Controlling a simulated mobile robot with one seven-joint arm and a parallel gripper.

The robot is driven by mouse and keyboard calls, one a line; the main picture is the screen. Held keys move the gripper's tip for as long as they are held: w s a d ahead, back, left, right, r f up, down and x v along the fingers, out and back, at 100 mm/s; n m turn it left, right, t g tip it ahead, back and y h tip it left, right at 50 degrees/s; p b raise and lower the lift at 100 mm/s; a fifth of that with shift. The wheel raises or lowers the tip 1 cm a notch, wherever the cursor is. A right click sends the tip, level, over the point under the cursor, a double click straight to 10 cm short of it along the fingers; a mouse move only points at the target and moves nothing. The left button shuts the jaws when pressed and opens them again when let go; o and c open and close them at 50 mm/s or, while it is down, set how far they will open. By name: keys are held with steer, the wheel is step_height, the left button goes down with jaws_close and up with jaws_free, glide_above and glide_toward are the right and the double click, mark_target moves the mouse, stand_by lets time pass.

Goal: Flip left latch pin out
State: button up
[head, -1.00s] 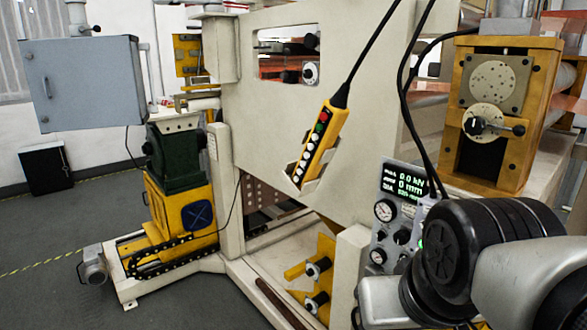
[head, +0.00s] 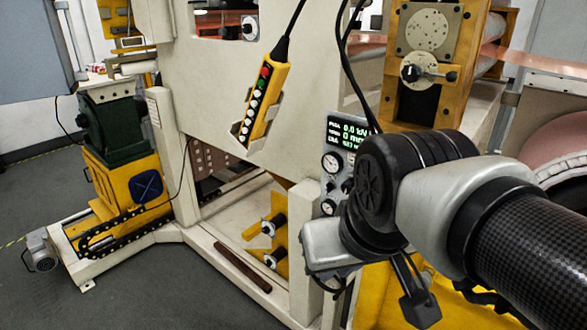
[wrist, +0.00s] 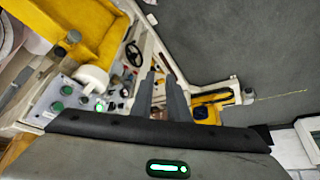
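No part is clearly marked as the left latch pin, and I cannot tell which fitting it is. In the head view, a round fitting with a black side handle (head: 427,72) sits on the yellow upright block. A similar knob (head: 249,27) shows in the window of the cream panel. Two more knobs, an upper one (head: 277,224) and a lower one (head: 274,257), sit on a low yellow bracket. My gripper (wrist: 158,78) shows in the wrist view as two dark fingers with a narrow gap between them, nothing seen held.
A yellow button pendant (head: 264,100) hangs on a cable against the cream panel. A gauge panel (head: 340,160) stands just behind my arm. A green and yellow machine unit (head: 118,155) is at left. The grey floor (head: 150,285) is open at front left.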

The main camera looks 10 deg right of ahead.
steer(key=shift+d+f, duration=0.1)
steer(key=shift+f, duration=0.3)
jaws_close()
steer(key=m+g+h+b, duration=0.3)
steer(key=g+h+b, duration=0.7)
steer(key=h+b, duration=0.6)
glide_toward(428, 271)
steer(key=w+a+f+h+p, duration=0.1)
steer(key=w+a+h+p, duration=0.1)
steer(key=a, duration=0.3)
steer(key=shift+s+d+f, duration=0.1)
steer(key=shift+f, duration=0.1)
steer(key=shift+d, duration=0.1)
steer(key=x, duration=1)
steer(key=shift+s+f, duration=0.15)
